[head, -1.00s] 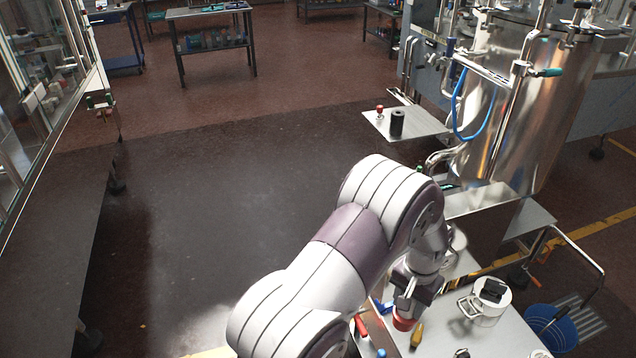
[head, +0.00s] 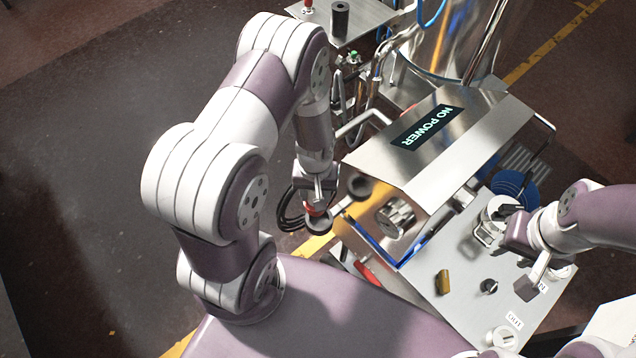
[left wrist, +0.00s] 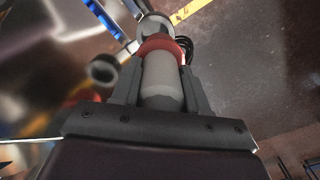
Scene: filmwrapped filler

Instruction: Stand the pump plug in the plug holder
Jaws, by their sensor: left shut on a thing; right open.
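The pump plug, with a red collar and a dark round end (head: 318,221), is in my left gripper (head: 317,200), beside the pump housing. In the left wrist view my left gripper (left wrist: 160,88) is shut on the plug's grey body (left wrist: 162,78), below the red collar. A dark round cup or ring (head: 360,187) just right of the plug, apart from it, may be the plug holder; I cannot tell for sure. It appears blurred in the left wrist view (left wrist: 103,70). My right gripper (head: 523,262) is open over the steel table.
The steel pump housing (head: 455,145) has a "NO POWER" display (head: 427,128). Black cable loops (head: 291,207) hang behind the plug. A white lidded canister (head: 495,212), a brass-coloured piece (head: 443,282) and a dark knob (head: 489,286) are on the table (head: 460,315). A black cylinder (head: 340,18) stands on the back shelf.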

